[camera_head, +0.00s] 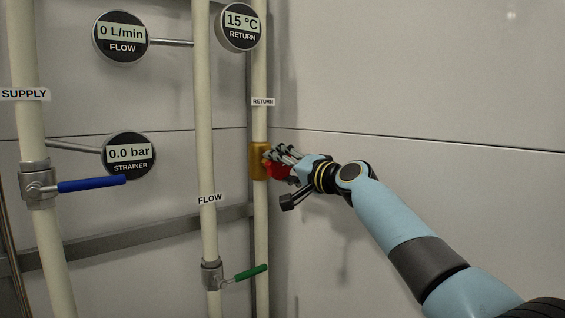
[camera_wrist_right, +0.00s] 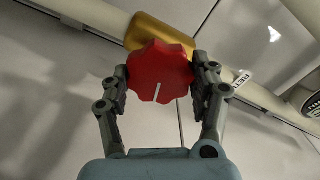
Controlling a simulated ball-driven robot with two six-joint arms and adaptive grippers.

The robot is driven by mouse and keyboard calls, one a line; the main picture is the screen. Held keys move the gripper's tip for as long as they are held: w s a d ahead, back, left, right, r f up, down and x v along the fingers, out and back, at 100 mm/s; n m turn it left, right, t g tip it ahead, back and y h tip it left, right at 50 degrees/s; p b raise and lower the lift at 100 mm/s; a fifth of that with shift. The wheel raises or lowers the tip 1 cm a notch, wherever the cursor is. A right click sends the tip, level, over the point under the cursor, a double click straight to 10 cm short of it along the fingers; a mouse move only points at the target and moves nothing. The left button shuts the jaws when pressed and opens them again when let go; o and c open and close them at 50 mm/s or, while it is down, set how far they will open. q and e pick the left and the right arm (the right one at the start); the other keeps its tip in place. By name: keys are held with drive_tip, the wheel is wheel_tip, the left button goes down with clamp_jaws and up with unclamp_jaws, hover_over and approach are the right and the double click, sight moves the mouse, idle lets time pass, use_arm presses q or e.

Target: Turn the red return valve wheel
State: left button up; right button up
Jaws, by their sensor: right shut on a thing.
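The red return valve wheel (camera_head: 279,171) sits on a brass valve body (camera_head: 258,161) on the pipe labelled RETURN in the head view. My right gripper (camera_head: 276,158) reaches it from the right and partly hides it. My left gripper is in neither view.
The supply pipe has a blue lever (camera_head: 91,185) and the flow pipe a green lever (camera_head: 251,273). Gauges read 0 L/min flow (camera_head: 121,37), 15 °C return (camera_head: 240,26) and 0.0 bar strainer (camera_head: 129,155). The wall right of the return pipe is bare.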

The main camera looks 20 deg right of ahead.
drive_tip(key=m+p, duration=0.2)
drive_tip(key=m, duration=0.2)
drive_tip(key=shift+r+m, duration=0.1)
drive_tip(key=shift+m, duration=0.3)
drive_tip(key=m+p, duration=0.1)
drive_tip(key=m, duration=0.2)
drive_tip(key=shift+m+p, duration=0.3)
drive_tip(key=shift+p, duration=0.05)
drive_tip(key=m+p, duration=0.2)
drive_tip(key=m, duration=0.2)
drive_tip(key=shift+m, duration=0.3)
drive_tip(key=m, duration=0.2)
drive_tip(key=shift+m+p, duration=0.3)
drive_tip(key=shift+p, duration=0.1)
drive_tip(key=m, duration=0.2)
drive_tip(key=shift+f+m, duration=0.2)
drive_tip(key=shift+m, duration=0.2)
drive_tip(key=m, duration=0.4)
drive_tip(key=shift+m, duration=0.3)
drive_tip(key=m, duration=0.4)
drive_tip(key=shift+f, duration=0.1)
drive_tip(key=shift+m, duration=1.8)
